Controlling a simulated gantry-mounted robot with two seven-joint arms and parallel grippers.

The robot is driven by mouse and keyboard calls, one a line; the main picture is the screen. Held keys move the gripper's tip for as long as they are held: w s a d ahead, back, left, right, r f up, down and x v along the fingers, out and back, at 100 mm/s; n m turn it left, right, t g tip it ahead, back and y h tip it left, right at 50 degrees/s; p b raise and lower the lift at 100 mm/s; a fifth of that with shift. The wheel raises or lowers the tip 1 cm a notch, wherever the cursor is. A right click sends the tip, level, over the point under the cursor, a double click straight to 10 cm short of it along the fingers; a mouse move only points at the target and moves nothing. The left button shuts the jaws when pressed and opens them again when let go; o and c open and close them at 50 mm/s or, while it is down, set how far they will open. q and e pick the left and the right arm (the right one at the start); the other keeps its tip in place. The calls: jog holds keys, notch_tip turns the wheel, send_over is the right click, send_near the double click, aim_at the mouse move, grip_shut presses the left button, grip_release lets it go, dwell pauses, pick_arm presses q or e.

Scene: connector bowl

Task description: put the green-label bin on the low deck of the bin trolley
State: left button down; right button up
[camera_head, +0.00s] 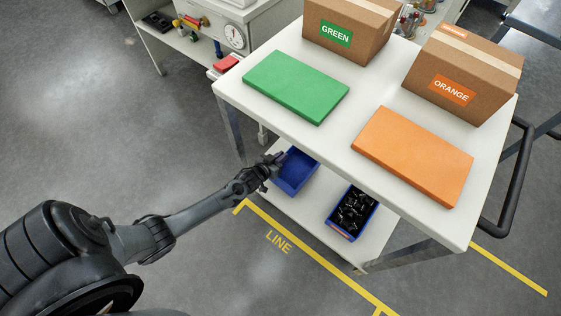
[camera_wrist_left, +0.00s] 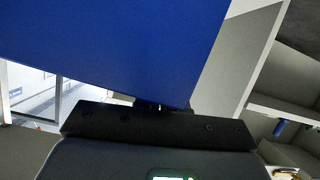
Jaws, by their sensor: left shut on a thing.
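A blue bin (camera_head: 296,172) is at the left end of the bin trolley's low deck (camera_head: 290,213), partly hidden under the top deck. Its inside looks empty where I can see it, and no label shows on it. My left gripper (camera_head: 274,165) is shut on this bin's left edge. In the left wrist view the blue bin (camera_wrist_left: 120,45) fills the upper part, above the gripper (camera_wrist_left: 160,107). I cannot tell whether its base touches the deck. My right gripper is not in view.
A second blue bin (camera_head: 351,213) with dark parts and an orange-red label stands on the low deck to the right. The top deck (camera_head: 345,100) carries green (camera_head: 296,86) and orange (camera_head: 412,155) slabs and two cartons. A workbench (camera_head: 215,40) stands behind, left.

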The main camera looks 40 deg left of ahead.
pick_arm(q)
notch_tip(320, 180, down, 2)
jog(key=shift+f+b, duration=0.15)
jog(key=shift+b, duration=0.4)
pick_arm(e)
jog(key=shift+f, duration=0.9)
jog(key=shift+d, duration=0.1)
pick_arm(q)
jog(key=c, duration=1.2)
grip_release()
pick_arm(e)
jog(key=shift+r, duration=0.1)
